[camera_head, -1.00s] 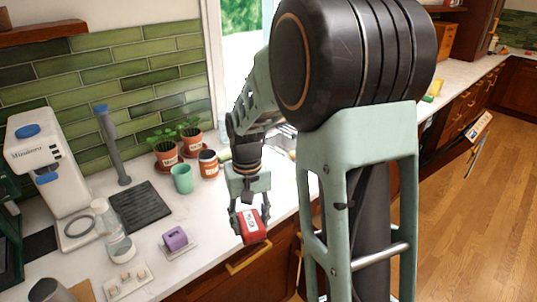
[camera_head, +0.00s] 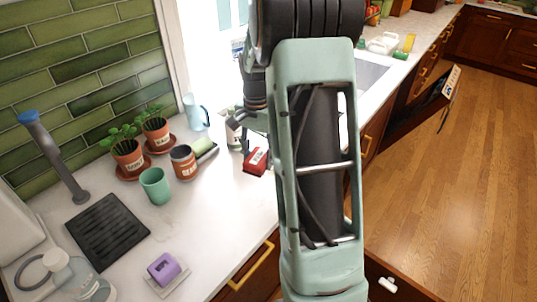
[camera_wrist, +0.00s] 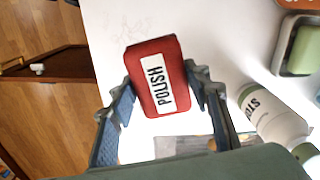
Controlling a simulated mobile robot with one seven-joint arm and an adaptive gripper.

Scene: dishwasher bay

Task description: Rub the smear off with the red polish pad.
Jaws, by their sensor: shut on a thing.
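My gripper (camera_wrist: 162,80) is shut on the red polish pad (camera_wrist: 168,98), whose white label reads POLISH. The pad also shows in the head view (camera_head: 256,161), over the white counter (camera_head: 225,190) near its front edge, partly hidden by my arm. I cannot tell whether the pad touches the counter. Faint thin grey marks (camera_wrist: 112,32) show on the white surface beyond the pad in the wrist view; they may be the smear. No smear can be made out in the head view.
A white bottle (camera_wrist: 272,115) stands close right of my gripper in the wrist view. A green sponge on a tray (camera_wrist: 303,48) lies beyond it. A jar (camera_head: 183,162), green cup (camera_head: 155,186), potted plants (camera_head: 127,158) and purple block (camera_head: 163,268) stand left. A sink (camera_head: 370,72) lies right.

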